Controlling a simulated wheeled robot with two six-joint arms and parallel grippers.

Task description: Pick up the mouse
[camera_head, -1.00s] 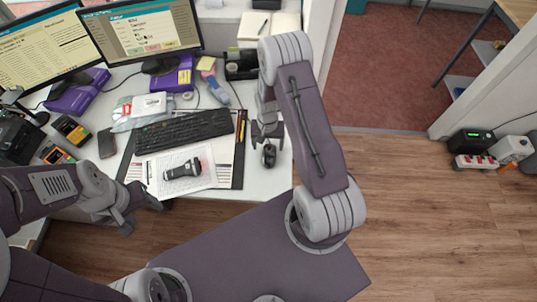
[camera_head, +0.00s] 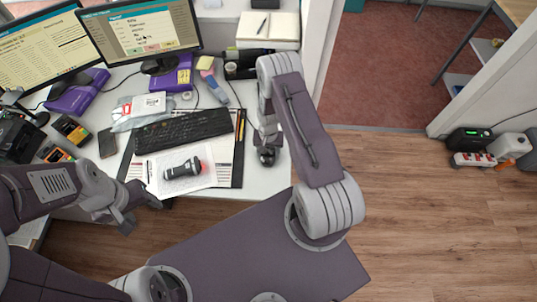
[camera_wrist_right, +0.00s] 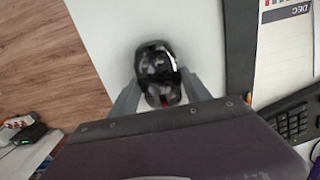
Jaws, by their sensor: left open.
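The dark, shiny mouse (camera_head: 266,156) lies on the white counter, right of the keyboard and the dark desk pad. In the right wrist view the mouse (camera_wrist_right: 157,66) sits between the two grey fingers of my right gripper (camera_wrist_right: 160,78). The fingers are apart, one on each side of it; I cannot tell whether they touch it. In the head view my right gripper (camera_head: 267,142) is low over the mouse and partly hidden by its own wrist. My left gripper (camera_head: 142,210) is open and empty near the counter's front edge, away from the mouse.
A black keyboard (camera_head: 183,130) and a black handheld device (camera_head: 183,169) on paper lie left of the mouse. A cup (camera_head: 231,69) and notebooks (camera_head: 268,28) stand behind. Bare counter (camera_head: 268,185) lies in front of the mouse, up to the edge.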

